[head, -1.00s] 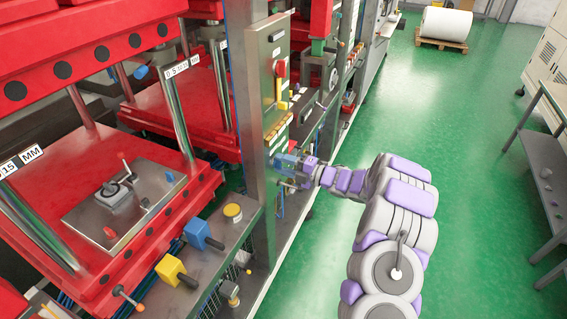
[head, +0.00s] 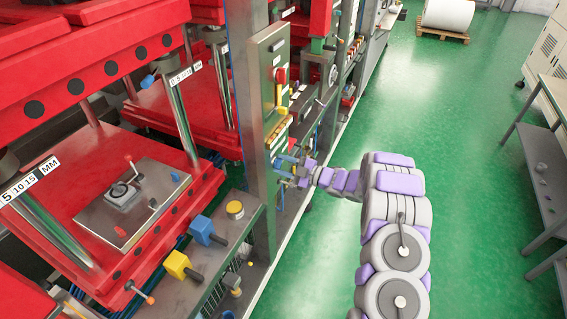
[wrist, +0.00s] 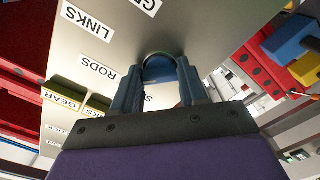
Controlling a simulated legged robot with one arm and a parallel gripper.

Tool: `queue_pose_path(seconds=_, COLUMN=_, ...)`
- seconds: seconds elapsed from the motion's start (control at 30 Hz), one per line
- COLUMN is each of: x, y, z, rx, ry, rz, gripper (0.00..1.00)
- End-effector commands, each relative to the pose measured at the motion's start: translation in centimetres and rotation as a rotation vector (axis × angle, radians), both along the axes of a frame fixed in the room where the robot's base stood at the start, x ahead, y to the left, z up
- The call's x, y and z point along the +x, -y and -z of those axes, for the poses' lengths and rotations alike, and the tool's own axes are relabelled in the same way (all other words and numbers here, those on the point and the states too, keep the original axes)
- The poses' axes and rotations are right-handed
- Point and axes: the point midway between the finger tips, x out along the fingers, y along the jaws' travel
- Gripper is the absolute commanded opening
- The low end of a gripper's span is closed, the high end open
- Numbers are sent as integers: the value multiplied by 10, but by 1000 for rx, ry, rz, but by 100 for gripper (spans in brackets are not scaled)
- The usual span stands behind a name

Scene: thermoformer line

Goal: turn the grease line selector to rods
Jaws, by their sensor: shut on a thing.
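The grease line selector (wrist: 160,68) is a blue-grey rounded knob on a pale panel (wrist: 205,25) in the wrist view. My gripper (wrist: 160,85) is shut on it, with one dark blue finger on each side. The label LINKS (wrist: 88,23) is at the upper left and RODS (wrist: 98,67) is just left of the knob. Another label is cut off at the top edge, and one below the knob is mostly hidden by the fingers. Which label the knob points to cannot be told. In the head view my gripper (head: 287,167) is at the lower part of the cabinet front.
Above my gripper, the grey cabinet (head: 267,50) carries a red knob (head: 281,75) and a yellow handle (head: 280,97). Yellow (head: 178,264) and blue (head: 202,230) blocks sit on the ledge at left. Green floor (head: 470,130) is open at right, before a grey table (head: 541,150).

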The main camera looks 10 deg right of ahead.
Motion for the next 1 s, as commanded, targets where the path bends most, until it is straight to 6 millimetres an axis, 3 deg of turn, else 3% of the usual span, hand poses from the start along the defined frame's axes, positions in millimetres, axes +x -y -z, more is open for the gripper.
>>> queue_pose_path(seconds=0.5, x=-2, y=-1, z=5, rx=10, ry=-26, rz=-2, gripper=12)
queue_pose_path(seconds=0.53, x=-2, y=-1, z=5, rx=10, ry=-26, rz=-2, gripper=44)
queue_pose_path(seconds=0.8, x=-2, y=-1, z=2, rx=10, ry=-21, rz=-1, gripper=68)
queue_pose_path(seconds=1.0, x=-2, y=0, z=1, rx=11, ry=-18, rz=-1, gripper=68)
